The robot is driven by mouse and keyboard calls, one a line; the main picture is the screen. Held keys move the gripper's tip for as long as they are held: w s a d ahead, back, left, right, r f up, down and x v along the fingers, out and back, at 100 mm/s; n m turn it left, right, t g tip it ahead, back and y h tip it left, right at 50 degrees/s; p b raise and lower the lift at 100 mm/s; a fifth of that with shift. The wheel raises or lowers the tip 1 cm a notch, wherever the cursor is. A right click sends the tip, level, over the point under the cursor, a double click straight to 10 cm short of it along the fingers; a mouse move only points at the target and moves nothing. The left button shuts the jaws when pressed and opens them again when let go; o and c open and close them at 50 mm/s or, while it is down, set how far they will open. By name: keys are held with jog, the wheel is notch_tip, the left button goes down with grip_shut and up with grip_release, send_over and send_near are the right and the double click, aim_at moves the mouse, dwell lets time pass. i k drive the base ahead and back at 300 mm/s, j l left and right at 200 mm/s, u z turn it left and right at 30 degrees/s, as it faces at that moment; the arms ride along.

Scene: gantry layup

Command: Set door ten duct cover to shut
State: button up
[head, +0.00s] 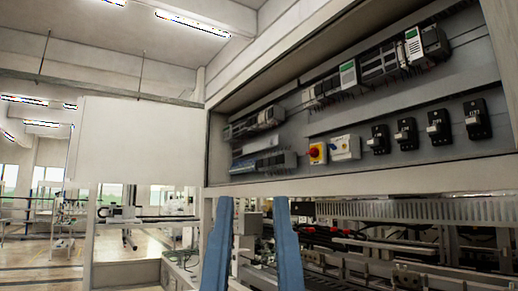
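A white flat door panel (140,142) stands open at the left edge of a wall-type electrical cabinet (300,190). Its right edge meets the cabinet's left side, and it stretches out to the left, leaving the cabinet's front uncovered. It is the only open cover I can make out, and I see no readable label on it to confirm that it is door ten.
Inside the cabinet are a red and yellow rotary switch (317,153), several black breakers (438,127) and rows of modules (375,66). Below runs a slotted grey strip (400,210) above machinery with cables. Open hall floor (45,252) shows at the lower left.

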aim_at(257, 146)
jog(key=i+j, duration=0.2)
jog(key=i, duration=0.2)
jog(key=i+j, duration=0.2)
jog(key=i, duration=0.2)
jog(key=i+j+z, duration=0.1)
jog(key=i, duration=0.3)
jog(key=j, duration=0.1)
